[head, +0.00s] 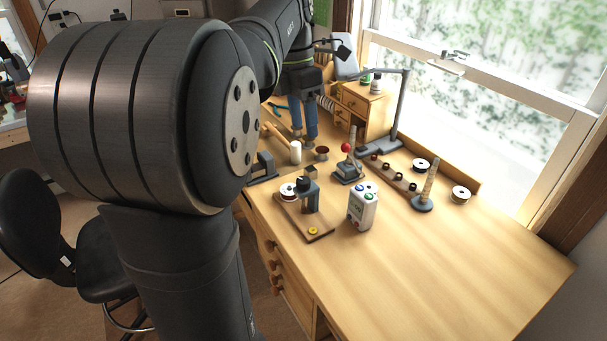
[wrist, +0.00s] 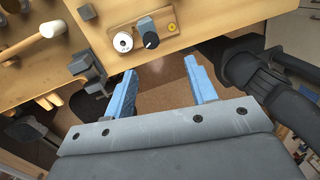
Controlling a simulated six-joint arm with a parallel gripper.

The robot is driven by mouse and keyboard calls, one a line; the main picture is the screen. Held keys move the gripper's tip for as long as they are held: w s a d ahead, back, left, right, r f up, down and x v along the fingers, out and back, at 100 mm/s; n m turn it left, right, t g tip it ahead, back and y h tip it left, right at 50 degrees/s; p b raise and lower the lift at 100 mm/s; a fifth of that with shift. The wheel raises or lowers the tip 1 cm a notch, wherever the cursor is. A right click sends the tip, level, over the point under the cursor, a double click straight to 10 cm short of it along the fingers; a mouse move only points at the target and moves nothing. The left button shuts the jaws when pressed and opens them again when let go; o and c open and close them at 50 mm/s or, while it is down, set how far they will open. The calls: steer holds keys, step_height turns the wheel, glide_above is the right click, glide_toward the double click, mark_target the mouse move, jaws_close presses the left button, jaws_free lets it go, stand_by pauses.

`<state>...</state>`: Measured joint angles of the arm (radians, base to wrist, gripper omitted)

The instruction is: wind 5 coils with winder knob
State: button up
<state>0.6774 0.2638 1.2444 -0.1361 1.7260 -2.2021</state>
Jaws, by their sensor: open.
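The winder is a small wooden base (head: 318,231) on the workbench, with a grey post, a white spool (head: 288,191) and a yellow button at its front end. A black winder knob (head: 303,183) sits on the post; it also shows near the top of the wrist view (wrist: 151,40), beside the white spool (wrist: 123,42). My gripper (head: 304,138) has blue fingers, is open and empty, and points down over the far part of the bench. In the wrist view my gripper (wrist: 160,72) shows floor between its fingers, apart from the knob. Any wound coils are too small to make out.
A white box with buttons (head: 363,207) stands right of the winder. Behind are a red-balled lever device (head: 347,167), a rack with several small coils (head: 393,175), a cone-like post (head: 426,190) and a white-headed mallet (head: 296,152). The bench's right front is clear.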

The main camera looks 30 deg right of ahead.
mark_target(303, 180)
step_height(303, 180, down, 14)
steer(key=n+t, duration=0.1)
steer(key=n, duration=0.5)
steer(key=shift+s+f+t, duration=0.1)
steer(key=shift+s+t, duration=0.05)
steer(key=shift+t, duration=0.25)
steer(key=c, duration=1)
